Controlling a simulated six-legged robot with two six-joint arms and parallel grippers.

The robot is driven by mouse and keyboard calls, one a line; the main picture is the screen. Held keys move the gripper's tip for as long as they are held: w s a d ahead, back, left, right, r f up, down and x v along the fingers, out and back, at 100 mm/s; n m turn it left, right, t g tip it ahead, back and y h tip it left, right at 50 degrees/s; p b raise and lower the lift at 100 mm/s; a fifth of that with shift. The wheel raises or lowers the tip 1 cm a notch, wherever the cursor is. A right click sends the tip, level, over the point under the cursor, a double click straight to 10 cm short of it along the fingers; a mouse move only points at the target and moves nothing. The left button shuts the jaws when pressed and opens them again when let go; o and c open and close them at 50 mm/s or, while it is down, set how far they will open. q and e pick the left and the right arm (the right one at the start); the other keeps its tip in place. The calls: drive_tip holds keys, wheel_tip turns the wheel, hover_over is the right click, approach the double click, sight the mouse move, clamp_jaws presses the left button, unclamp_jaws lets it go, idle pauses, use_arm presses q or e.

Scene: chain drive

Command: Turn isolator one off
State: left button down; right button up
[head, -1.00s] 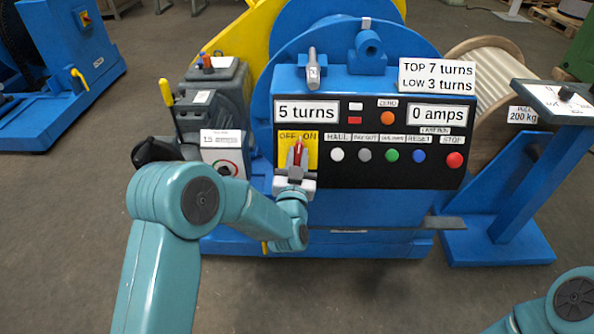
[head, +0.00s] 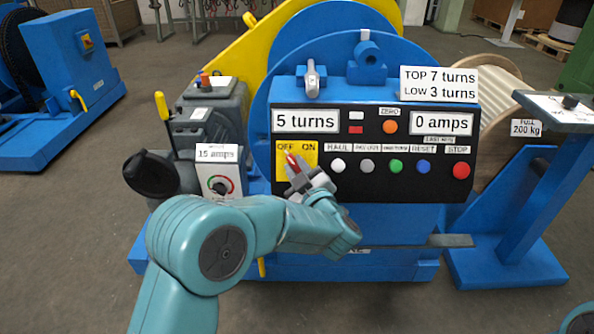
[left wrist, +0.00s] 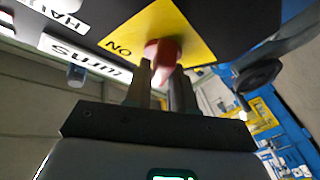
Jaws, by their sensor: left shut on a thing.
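The isolator's red handle (head: 292,161) sits on a yellow plate (head: 309,152) marked OFF and ON, at the left end of the black control panel. My left gripper (head: 298,174) is shut on the handle, coming from the lower right. The handle's tip leans up and left, towards the OFF mark. In the left wrist view the red handle (left wrist: 162,52) shows at the ends of the two dark fingers (left wrist: 163,85), in front of the yellow plate (left wrist: 165,35) with ON readable. The fingers hide part of the handle. My right gripper is out of view.
The panel has displays reading 5 turns (head: 305,121) and 0 amps (head: 441,122), and a row of buttons ending in a red STOP button (head: 461,170).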

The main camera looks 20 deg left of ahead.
use_arm(q)
drive_tip(key=shift+r+n+g+y, duration=0.1)
drive_tip(key=shift+n+g+y, duration=0.25)
drive_tip(key=shift+n, duration=0.35)
drive_tip(key=c, duration=1)
unclamp_jaws()
drive_tip(key=shift+c, duration=0.2)
drive_tip(key=p+v, duration=0.3)
drive_tip(key=v, duration=1.3)
drive_tip(key=shift+s, duration=0.15)
drive_tip(key=shift+r, duration=0.1)
